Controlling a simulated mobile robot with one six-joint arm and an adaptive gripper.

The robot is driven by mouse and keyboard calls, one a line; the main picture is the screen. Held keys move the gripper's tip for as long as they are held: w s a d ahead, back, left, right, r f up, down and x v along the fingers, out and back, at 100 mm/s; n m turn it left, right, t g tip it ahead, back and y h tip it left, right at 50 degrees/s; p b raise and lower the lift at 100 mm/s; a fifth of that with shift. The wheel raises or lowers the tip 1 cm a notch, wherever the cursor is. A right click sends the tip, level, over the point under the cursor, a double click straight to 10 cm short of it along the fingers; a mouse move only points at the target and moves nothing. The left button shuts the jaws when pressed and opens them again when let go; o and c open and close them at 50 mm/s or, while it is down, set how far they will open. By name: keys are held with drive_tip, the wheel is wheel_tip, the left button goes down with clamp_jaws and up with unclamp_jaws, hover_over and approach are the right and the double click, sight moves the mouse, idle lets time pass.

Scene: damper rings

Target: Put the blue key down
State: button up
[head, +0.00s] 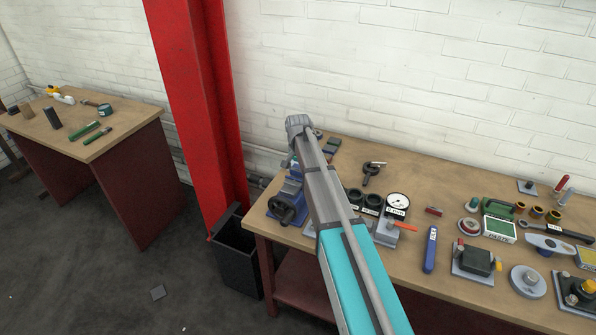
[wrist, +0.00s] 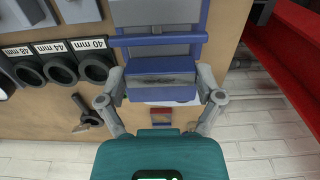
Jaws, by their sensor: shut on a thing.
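My gripper (wrist: 162,84) shows in the wrist view with its two grey fingers spread wide on either side of a blue block-like piece, which I take to be the blue key (wrist: 162,68). Its outline merges with the blue and grey vise (wrist: 155,22) beneath, so I cannot tell whether it touches the vise. In the head view the vise (head: 291,192) stands at the bench's left end.
Ring holders labelled 40 mm (wrist: 94,68) and 44 mm (wrist: 58,69) stand beside the vise. A dial gauge (head: 397,202) and a labelled blue bar (head: 430,250) lie farther right. A red column (head: 200,90) and a black bin (head: 236,255) border the bench's left end.

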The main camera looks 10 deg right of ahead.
drive_tip(key=o, duration=1)
drive_tip(key=s+a+n, duration=0.1)
drive_tip(key=s+n, duration=0.6)
drive_tip(key=s, duration=2.2)
drive_tip(key=shift+a, duration=0.1)
